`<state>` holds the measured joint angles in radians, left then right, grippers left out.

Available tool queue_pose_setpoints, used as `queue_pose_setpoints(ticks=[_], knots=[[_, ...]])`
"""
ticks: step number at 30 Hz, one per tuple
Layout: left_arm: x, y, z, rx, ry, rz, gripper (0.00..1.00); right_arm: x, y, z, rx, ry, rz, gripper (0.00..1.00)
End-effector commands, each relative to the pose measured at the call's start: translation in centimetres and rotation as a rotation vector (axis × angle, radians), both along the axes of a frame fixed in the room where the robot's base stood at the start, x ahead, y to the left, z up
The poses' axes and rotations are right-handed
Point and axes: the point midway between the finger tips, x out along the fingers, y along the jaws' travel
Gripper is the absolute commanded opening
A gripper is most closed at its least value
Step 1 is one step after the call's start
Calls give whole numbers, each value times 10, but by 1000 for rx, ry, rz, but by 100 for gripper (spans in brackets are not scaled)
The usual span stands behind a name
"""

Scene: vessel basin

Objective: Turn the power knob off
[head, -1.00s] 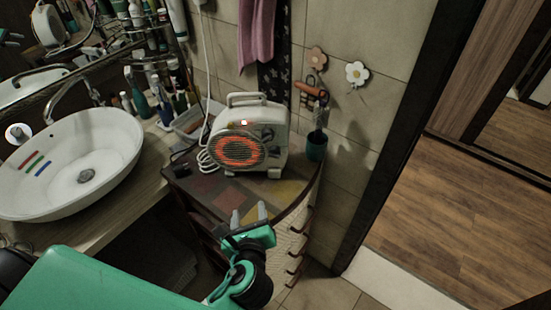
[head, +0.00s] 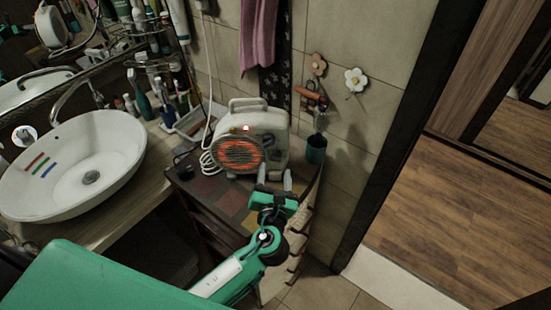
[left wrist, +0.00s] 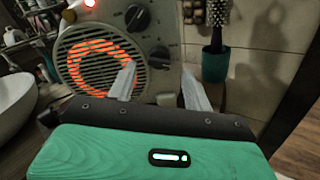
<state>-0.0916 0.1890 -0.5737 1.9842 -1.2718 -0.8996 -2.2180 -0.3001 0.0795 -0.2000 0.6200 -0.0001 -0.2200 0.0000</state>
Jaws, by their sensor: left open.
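The cream heater (head: 262,132) stands on the small cabinet, its round grille glowing orange and a small light (head: 246,128) lit on top. In the left wrist view, the heater (left wrist: 85,75) shows two dark dials on its front: an upper knob (left wrist: 138,17) and a lower knob (left wrist: 159,57). I cannot tell which one is the power knob. My left gripper (head: 275,178) is open and empty in front of the heater's lower right. In the left wrist view, its fingers (left wrist: 158,78) point at the front, just below the lower knob, with no visible contact. My right gripper is not in view.
A dark green cup (head: 316,149) with a brush stands right of the heater, near the tiled wall. A white basin (head: 70,195) is at the left, with bottles and a grey tray (head: 190,122) behind. A white cord coils left of the heater.

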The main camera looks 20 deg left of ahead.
Motion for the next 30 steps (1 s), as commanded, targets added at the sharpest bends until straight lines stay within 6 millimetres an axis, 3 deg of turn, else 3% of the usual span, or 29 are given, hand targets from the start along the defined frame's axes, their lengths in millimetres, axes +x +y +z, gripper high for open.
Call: queue_pose_setpoints(ticks=[7,19,26,30], knots=[[33,9,1,0,0,0,51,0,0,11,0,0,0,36],[39,11,0,-1,1,0,51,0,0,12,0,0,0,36],[39,11,0,-1,1,0,6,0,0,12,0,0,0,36],[39,11,0,-4,0,0,6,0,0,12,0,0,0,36]])
